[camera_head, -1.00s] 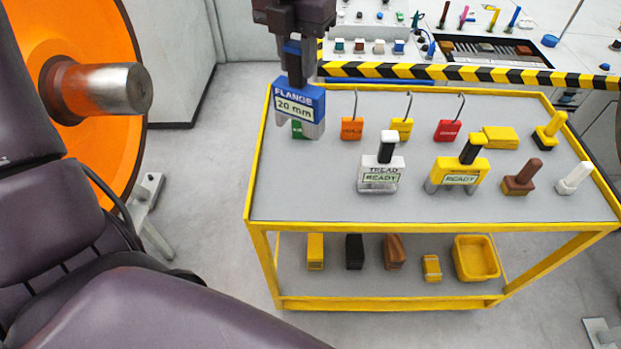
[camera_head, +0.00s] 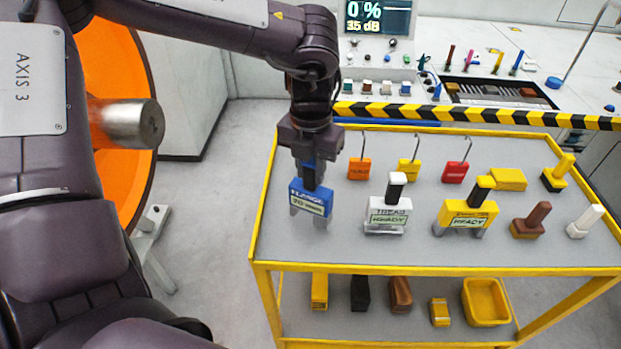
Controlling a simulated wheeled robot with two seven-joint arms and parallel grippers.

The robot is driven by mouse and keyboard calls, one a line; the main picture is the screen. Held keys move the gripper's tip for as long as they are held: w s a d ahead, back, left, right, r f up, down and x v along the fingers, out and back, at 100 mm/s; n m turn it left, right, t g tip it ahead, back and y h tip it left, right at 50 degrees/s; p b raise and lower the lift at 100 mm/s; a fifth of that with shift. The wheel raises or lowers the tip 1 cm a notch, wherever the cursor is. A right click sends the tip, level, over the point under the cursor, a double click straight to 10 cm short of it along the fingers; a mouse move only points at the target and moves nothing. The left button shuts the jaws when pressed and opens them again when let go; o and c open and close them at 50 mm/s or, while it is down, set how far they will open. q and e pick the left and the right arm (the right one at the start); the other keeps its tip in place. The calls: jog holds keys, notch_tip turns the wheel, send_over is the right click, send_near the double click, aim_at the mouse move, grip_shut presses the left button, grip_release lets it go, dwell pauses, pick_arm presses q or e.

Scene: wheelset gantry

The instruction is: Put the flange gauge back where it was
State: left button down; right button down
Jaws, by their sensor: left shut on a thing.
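The blue flange gauge (camera_head: 311,200) with a white label and grey legs is at the left part of the cart's grey top, left of the white tread gauge (camera_head: 390,214). My left gripper (camera_head: 309,172) comes down from above and is shut on the gauge's handle. The gauge is upright, its legs at or just above the cart top; I cannot tell whether they touch. The yellow cart (camera_head: 262,215) has a raised yellow rim. My right gripper is not in view.
A yellow gauge (camera_head: 466,213) stands right of the tread gauge. Orange (camera_head: 359,169), yellow (camera_head: 408,170) and red (camera_head: 455,172) hooked tags lie behind. Brown (camera_head: 530,221) and white (camera_head: 585,222) handled pieces are at the right. A striped barrier (camera_head: 470,116) runs behind the cart.

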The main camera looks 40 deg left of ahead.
aim_at(311, 181)
pick_arm(q)
notch_tip(311, 181, down, 3)
jog(key=shift+f, duration=0.25)
jog(key=c, duration=1.2)
grip_release()
jog(key=shift+o, duration=0.2)
jog(key=shift+r, duration=0.45)
notch_tip(311, 181, up, 11)
jog(key=shift+s+r+b, duration=0.1)
jog(key=shift+b, duration=0.4)
